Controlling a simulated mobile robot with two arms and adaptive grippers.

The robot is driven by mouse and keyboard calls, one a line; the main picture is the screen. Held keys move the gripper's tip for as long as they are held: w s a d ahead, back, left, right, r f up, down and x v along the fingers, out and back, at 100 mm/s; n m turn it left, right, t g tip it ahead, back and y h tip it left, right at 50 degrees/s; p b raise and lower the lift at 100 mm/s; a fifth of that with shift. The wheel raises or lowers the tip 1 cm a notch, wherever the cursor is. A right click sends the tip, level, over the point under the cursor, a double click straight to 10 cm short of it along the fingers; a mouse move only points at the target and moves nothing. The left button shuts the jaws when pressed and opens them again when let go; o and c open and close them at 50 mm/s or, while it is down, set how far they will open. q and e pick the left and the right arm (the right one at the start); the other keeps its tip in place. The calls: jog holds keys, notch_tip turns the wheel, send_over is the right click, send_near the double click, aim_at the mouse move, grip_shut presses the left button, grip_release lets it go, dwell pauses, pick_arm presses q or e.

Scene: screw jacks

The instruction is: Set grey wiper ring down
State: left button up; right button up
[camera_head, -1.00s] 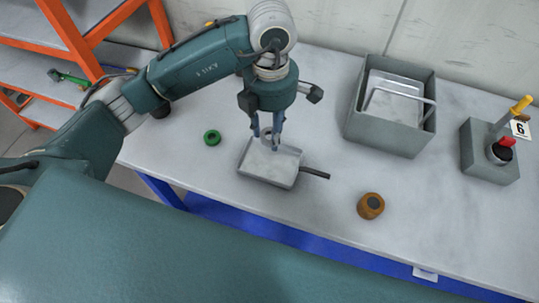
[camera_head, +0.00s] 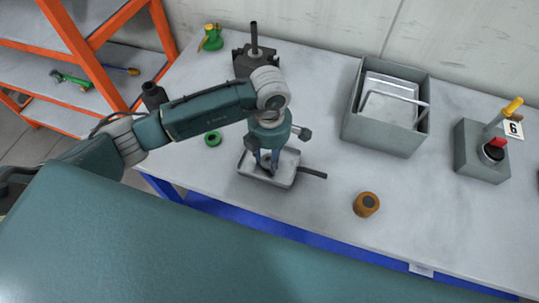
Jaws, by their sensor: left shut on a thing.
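My left gripper (camera_head: 268,167) points down over the left half of a shallow grey tray (camera_head: 287,178) with a dark handle. It is shut on the grey wiper ring (camera_head: 266,172), which is small and mostly hidden by the fingers. The ring is low inside the tray's rim; I cannot tell whether it touches the tray floor. My right gripper is not in view.
A green ring (camera_head: 213,139) lies left of the tray. A brown cylinder (camera_head: 367,204) stands to the right. A grey bin (camera_head: 383,133) and a switch box (camera_head: 482,158) stand farther right. A dark jack (camera_head: 243,60) and a green item (camera_head: 212,42) stand behind.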

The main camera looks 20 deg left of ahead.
pick_arm(q)
jog(key=shift+f, duration=0.1)
jog(key=o, duration=0.6)
jog(key=shift+f, duration=0.1)
jog(key=o, duration=0.4)
jog(key=shift+r, duration=0.2)
notch_tip(320, 180, up, 12)
jog(key=b, duration=0.3)
jog(key=shift+b, duration=0.4)
